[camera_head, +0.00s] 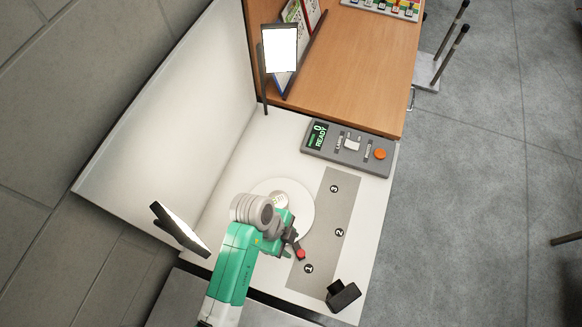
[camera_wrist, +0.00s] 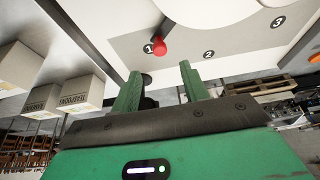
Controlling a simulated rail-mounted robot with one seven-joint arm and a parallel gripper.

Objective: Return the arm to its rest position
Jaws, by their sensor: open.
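My gripper (camera_head: 293,243) is over the white table, beside the round white disc (camera_head: 302,212) and above the grey strip near its mark 1. In the wrist view my gripper (camera_wrist: 158,72) shows two green fingers spread apart with nothing held between them. A small red-ended object (camera_head: 301,254) with a dark shaft lies by mark 1, close to the fingertips. It also shows just past the fingers in the wrist view (camera_wrist: 160,48).
A grey control box (camera_head: 348,148) reads "0 READY" and has an orange button. A black object (camera_head: 343,295) stands at the table's near right corner. Two lit panels, one upper (camera_head: 280,48) and one lower left (camera_head: 182,230), flank the table. Marks 2 and 3 are bare.

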